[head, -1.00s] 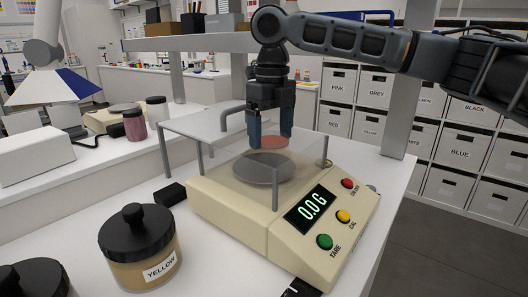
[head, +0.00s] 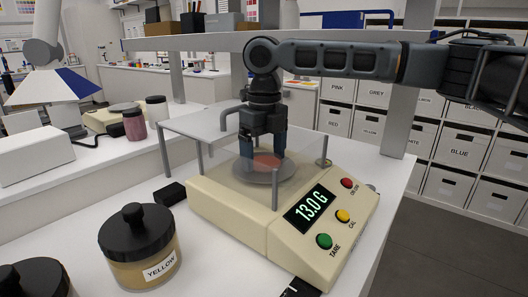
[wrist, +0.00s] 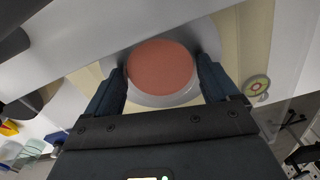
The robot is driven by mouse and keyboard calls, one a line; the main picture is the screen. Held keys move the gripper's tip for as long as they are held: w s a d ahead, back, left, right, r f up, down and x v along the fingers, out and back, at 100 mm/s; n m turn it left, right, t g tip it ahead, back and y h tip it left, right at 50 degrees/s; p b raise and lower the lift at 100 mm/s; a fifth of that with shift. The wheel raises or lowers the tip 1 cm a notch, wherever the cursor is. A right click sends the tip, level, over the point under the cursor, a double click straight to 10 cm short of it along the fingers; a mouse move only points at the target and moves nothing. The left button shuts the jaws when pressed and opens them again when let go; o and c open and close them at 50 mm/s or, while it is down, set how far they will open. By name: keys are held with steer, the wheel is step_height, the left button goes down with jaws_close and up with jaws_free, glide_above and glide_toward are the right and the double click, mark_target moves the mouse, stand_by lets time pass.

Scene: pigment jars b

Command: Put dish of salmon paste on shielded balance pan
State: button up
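The dish of salmon paste (head: 266,161), a small round salmon-coloured disc, is at the pan of the shielded balance (head: 235,205). The grey round pan (head: 262,177) shows beneath it, and the display reads 13.0 g. In the wrist view the dish (wrist: 160,67) lies between my two fingertips, over the pale pan (wrist: 165,99). My gripper (head: 263,153) reaches down inside the clear shield, its fingers at opposite edges of the dish and appearing to touch it. The dish looks level and appears to rest on the pan.
A clear shield with grey posts (head: 168,160) surrounds the pan, and a flat grey panel (head: 205,122) lies at its left. A yellow-labelled jar (head: 140,247) stands at front left. A small black block (head: 169,194) sits beside the balance.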

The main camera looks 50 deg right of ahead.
steer(key=shift+o, duration=0.9)
steer(key=shift+r, duration=0.1)
step_height(320, 180, up, 12)
stand_by(1.0)
